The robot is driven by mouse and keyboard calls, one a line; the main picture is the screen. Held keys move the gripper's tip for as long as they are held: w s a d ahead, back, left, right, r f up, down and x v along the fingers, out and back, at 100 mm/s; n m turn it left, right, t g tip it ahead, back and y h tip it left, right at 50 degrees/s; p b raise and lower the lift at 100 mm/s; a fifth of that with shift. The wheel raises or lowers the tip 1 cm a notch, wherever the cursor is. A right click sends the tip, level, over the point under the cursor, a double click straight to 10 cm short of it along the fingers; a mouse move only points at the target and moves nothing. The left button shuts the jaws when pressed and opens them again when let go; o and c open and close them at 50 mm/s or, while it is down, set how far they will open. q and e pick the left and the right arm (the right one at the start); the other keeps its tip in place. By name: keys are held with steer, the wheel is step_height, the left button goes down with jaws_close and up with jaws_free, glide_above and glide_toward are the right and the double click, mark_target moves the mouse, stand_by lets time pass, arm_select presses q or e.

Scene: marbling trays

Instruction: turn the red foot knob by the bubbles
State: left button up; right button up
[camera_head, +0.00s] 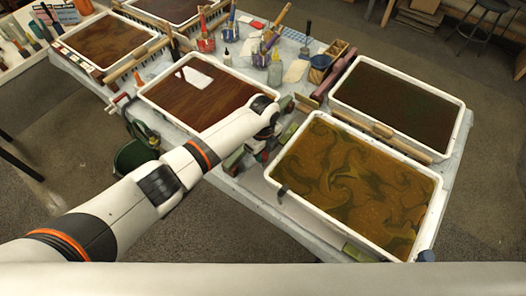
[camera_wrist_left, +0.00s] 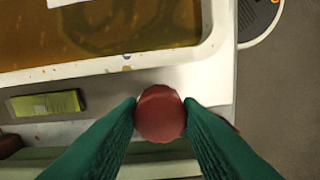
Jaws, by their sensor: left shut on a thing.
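The red foot knob (camera_wrist_left: 160,114) shows in the left wrist view as a round, dull red cap beside a tray's outer corner. My left gripper (camera_wrist_left: 160,106) has a green finger on each side of the knob and is shut on it. In the head view my left gripper (camera_head: 237,160) is low at the table's front edge, left of the tray with swirled amber liquid (camera_head: 281,184). The knob cannot be made out there. A yellow-green level vial (camera_wrist_left: 47,104) lies left of the knob in the wrist view; its bubble is not clear. My right gripper is not in view.
A dark-liquid tray (camera_head: 456,126) stands behind the amber one, and a red-brown tray (camera_head: 146,94) stands behind my left arm. Jars and brushes (camera_head: 206,42) crowd the table's back.

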mark_target(263, 154)
arm_select(q)
steer(key=shift+r+m, duration=0.1)
steer(key=shift+m, duration=0.6)
steer(key=o, duration=0.7)
step_height(263, 154, up, 12)
steer(key=b, duration=0.2)
stand_by(0.5)
